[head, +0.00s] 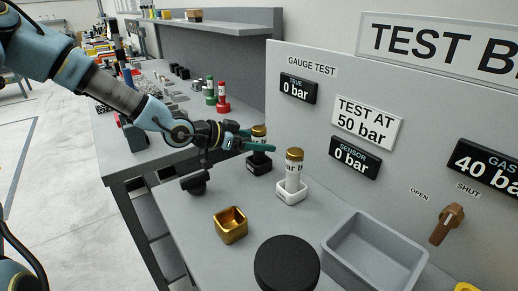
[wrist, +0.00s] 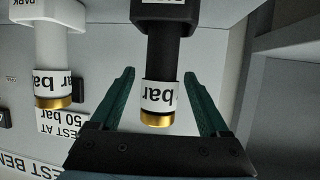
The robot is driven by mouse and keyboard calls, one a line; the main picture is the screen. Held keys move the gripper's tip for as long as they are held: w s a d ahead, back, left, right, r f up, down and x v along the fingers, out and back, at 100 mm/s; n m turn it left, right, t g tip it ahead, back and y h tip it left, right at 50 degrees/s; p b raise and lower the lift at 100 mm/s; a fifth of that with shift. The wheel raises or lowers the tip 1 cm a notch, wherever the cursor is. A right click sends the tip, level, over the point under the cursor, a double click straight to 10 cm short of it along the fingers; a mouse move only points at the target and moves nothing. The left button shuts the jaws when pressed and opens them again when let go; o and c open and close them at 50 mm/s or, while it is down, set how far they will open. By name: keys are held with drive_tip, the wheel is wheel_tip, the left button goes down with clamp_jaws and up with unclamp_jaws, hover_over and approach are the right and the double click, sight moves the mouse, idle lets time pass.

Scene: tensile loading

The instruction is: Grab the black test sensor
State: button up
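The black test sensor (head: 259,157) stands upright in a black base (head: 259,166), with a white label and a gold cap. In the wrist view the sensor (wrist: 171,52) lies between the two green fingers, with its gold end toward the gripper's palm. My gripper (head: 262,141) is open around the sensor's upper part, at about label height. The wrist view shows a gap between the sensor and each finger of my gripper (wrist: 164,90).
A white sensor (head: 293,177) with a gold cap stands in a white base (head: 291,194) just right. A gold open box (head: 230,226), a black round block (head: 287,266) and a grey bin (head: 375,255) are nearer. The test panel (head: 300,125) rises behind.

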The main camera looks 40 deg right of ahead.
clamp_jaws()
idle(0.4)
drive_tip(key=shift+r, duration=0.1)
